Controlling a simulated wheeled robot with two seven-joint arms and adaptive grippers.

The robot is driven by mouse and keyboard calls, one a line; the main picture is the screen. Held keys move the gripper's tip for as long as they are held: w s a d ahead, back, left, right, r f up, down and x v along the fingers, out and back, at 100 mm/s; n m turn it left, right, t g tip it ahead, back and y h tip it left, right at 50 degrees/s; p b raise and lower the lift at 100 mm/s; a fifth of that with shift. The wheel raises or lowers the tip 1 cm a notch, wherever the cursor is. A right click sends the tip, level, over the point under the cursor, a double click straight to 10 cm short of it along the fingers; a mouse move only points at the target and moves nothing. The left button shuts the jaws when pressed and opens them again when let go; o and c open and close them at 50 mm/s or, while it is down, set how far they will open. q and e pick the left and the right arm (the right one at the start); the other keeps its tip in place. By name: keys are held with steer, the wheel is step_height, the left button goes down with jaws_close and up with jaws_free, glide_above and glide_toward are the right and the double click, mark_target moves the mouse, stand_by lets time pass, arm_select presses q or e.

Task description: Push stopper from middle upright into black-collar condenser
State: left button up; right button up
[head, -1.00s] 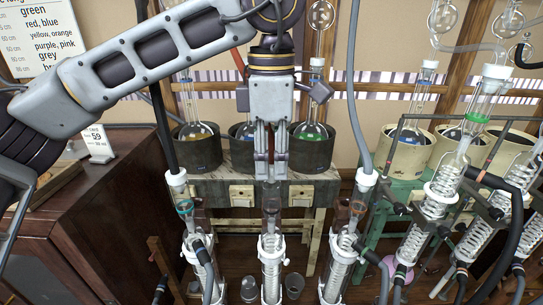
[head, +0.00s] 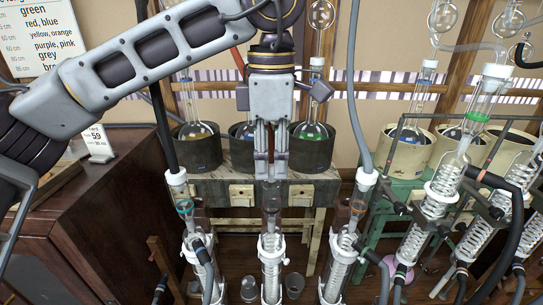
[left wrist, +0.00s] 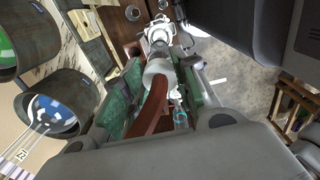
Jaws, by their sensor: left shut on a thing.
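My left gripper (head: 270,168) points straight down above the middle upright condenser (head: 271,250), whose neck has a dark collar (head: 271,207). In the left wrist view its green-padded fingers (left wrist: 150,100) are shut around a white stopper (left wrist: 158,72) with a reddish-brown tube (left wrist: 150,103). The fingers hide the stopper in the head view. The stopper lines up with the condenser (left wrist: 158,32) in the wrist view. I cannot tell how deep it sits in the neck. My right gripper is not in view.
A teal-collar condenser (head: 185,208) stands on the left and an orange-collar one (head: 357,208) on the right, each with a hose on top. Dark pots (head: 197,155) with flasks stand on a bench behind. Tilted condensers (head: 440,195) crowd the right.

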mark_target(272, 162)
arm_select(q)
steer(key=shift+f+b, duration=0.45)
steer(key=shift+f, duration=0.1)
steer(key=shift+f+b, duration=0.45)
steer(key=shift+f, duration=0.1)
stand_by(1.2)
steer(key=o, duration=0.8)
steer(key=shift+o, duration=0.2)
steer(key=shift+r, duration=0.1)
step_height(272, 162, up, 12)
stand_by(0.9)
stand_by(0.4)
